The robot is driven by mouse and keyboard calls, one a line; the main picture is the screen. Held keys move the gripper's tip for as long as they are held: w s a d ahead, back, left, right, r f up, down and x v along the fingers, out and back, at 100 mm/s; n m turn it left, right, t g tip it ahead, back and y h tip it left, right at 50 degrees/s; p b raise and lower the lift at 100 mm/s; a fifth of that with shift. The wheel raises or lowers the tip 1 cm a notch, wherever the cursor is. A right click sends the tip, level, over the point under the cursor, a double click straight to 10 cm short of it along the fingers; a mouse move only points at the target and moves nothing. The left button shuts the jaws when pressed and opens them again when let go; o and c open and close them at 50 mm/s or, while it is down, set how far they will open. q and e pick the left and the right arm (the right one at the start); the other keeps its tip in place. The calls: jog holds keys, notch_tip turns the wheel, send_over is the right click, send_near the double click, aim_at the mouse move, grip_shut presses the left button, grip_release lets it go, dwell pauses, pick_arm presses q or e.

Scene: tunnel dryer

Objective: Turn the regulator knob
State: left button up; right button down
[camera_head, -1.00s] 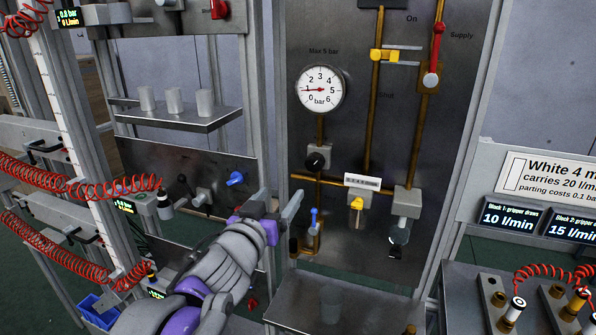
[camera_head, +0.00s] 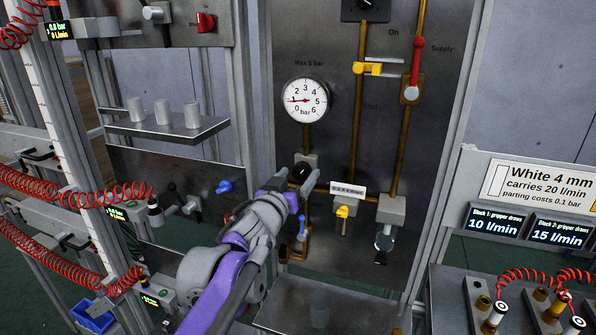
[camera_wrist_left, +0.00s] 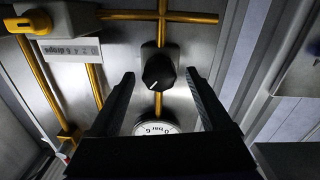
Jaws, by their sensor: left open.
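The regulator knob (camera_head: 301,172) is a black round knob on a grey block under the round white pressure gauge (camera_head: 305,100) on the dark panel. The gauge needle points near 1 bar. My left gripper (camera_head: 294,172) is open, and in the head view its fingertips overlap the knob's lower part. In the left wrist view the knob (camera_wrist_left: 158,72) shows between and just beyond the two open fingers (camera_wrist_left: 162,88), with no clear contact. The wrist view is upside down, with the gauge (camera_wrist_left: 157,127) partly hidden by the gripper body. My right gripper is in neither view.
Brass pipes, a yellow-handled valve (camera_head: 343,212), a blue lever (camera_head: 301,228) and a red supply lever (camera_head: 415,62) are on the same panel. A shelf with grey cylinders (camera_head: 163,128) stands at left. Black displays (camera_head: 495,222) and fittings are at right.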

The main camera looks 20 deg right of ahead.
pick_arm(q)
jog(key=shift+w+d, duration=0.25)
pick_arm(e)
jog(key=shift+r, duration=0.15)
pick_arm(q)
grip_shut()
dwell(0.4)
